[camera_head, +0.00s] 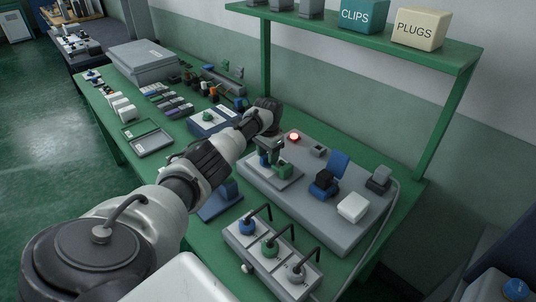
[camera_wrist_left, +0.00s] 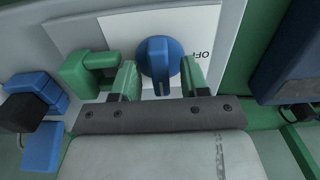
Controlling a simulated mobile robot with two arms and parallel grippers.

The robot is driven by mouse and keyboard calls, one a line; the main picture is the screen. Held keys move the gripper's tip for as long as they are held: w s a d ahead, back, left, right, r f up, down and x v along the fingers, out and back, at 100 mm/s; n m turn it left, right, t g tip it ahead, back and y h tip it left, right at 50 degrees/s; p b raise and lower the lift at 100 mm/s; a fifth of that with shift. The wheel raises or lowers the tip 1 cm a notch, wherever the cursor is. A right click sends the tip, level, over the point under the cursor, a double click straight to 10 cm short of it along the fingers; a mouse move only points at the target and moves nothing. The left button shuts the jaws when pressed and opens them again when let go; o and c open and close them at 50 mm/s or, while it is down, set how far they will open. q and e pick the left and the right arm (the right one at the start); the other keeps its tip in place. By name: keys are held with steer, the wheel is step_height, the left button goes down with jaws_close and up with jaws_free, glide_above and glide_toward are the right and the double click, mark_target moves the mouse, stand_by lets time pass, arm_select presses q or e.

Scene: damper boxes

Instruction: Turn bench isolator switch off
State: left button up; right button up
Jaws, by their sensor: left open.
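The isolator switch is a round blue knob (camera_wrist_left: 158,60) with a raised grip bar, on a white plate (camera_wrist_left: 203,22) in the left wrist view. The bar runs roughly up and down the picture. The word OFF is printed on the plate to the right of the knob. My left gripper (camera_wrist_left: 160,82) is open, with one green fingertip on each side of the knob; I cannot tell whether they touch it. In the head view my left gripper (camera_head: 270,152) is over the grey bench panel (camera_head: 330,222) and largely hides the knob. My right gripper is not in view.
A green clamp-like part (camera_wrist_left: 88,72) stands just left of the fingers in the wrist view. A lit red lamp (camera_head: 293,137) is on the panel. A box with several black levers (camera_head: 270,250) stands in front. A green shelf (camera_head: 375,32) overhangs the back.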

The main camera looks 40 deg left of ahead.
arm_select(q)
steer(key=shift+f, duration=0.15)
jaws_close()
